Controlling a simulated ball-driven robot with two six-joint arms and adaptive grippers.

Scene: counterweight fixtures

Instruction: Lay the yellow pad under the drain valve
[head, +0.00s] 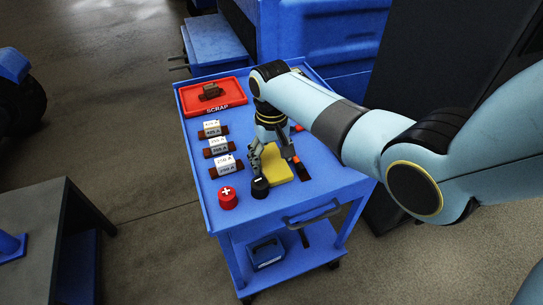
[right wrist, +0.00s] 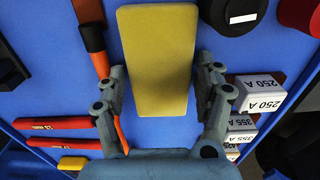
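The yellow pad (head: 277,168) lies flat on the blue cart top in the head view, partly hidden by my right gripper (head: 266,158). In the right wrist view the pad (right wrist: 158,62) is a long rounded block between the two spread fingers of that gripper (right wrist: 150,20). One finger is on each side of the pad, with blue surface showing between; I cannot tell how high the fingertips are above the cart top. I cannot make out a drain valve in either view. My left gripper is not in view.
On the cart (head: 203,195) are a black cap (head: 260,189) and red cap (head: 227,198) near the pad, several labelled fuses (head: 219,146), and a red SCRAP tray (head: 232,105). An orange-handled tool (right wrist: 92,38) lies close beside the pad; red-handled tools (right wrist: 55,124) lie further off.

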